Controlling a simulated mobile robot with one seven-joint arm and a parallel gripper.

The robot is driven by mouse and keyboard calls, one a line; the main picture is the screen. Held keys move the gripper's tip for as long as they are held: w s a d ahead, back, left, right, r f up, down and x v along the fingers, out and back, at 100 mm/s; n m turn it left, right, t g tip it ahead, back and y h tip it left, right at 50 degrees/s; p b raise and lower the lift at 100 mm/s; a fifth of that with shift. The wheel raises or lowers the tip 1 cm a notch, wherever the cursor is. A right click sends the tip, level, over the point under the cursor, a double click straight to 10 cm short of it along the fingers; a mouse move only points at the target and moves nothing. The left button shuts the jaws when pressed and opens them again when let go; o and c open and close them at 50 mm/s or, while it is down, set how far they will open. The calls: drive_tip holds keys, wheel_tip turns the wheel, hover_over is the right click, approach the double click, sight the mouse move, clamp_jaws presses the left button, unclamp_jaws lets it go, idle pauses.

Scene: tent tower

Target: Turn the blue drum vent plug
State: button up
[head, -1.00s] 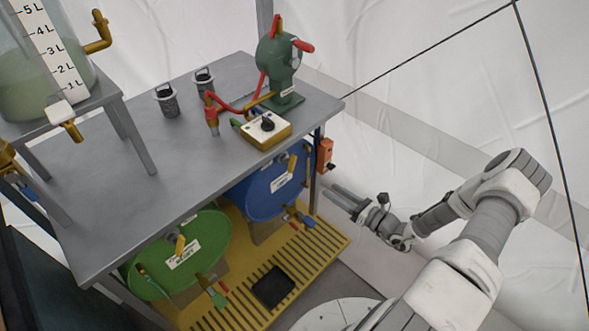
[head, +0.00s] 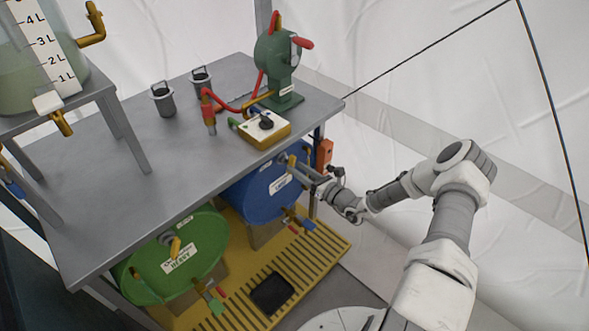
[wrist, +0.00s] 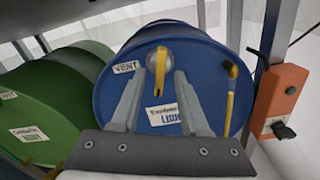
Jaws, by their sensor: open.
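The blue drum (head: 262,197) lies on its side under the grey table, its round face toward my arm. Its vent plug, with a yellow handle (wrist: 161,68) on a round grey base, sits near the top of that face, beside a VENT label (wrist: 126,66). The handle points downward in the wrist view. My gripper (wrist: 158,83) is open, one finger on each side of the handle's lower part in that view; whether either finger touches it I cannot tell. In the head view my gripper (head: 302,168) reaches the drum's face from the right.
A green drum (head: 205,255) lies left of the blue one. A yellow-handled lever (wrist: 230,85) is on the drum face to the right. An orange box (wrist: 283,90) is on the table leg. The grey table top (head: 120,160) overhangs the drums.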

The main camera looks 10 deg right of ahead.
sight(288, 162)
drive_tip(key=shift+x, duration=1.1)
clamp_jaws()
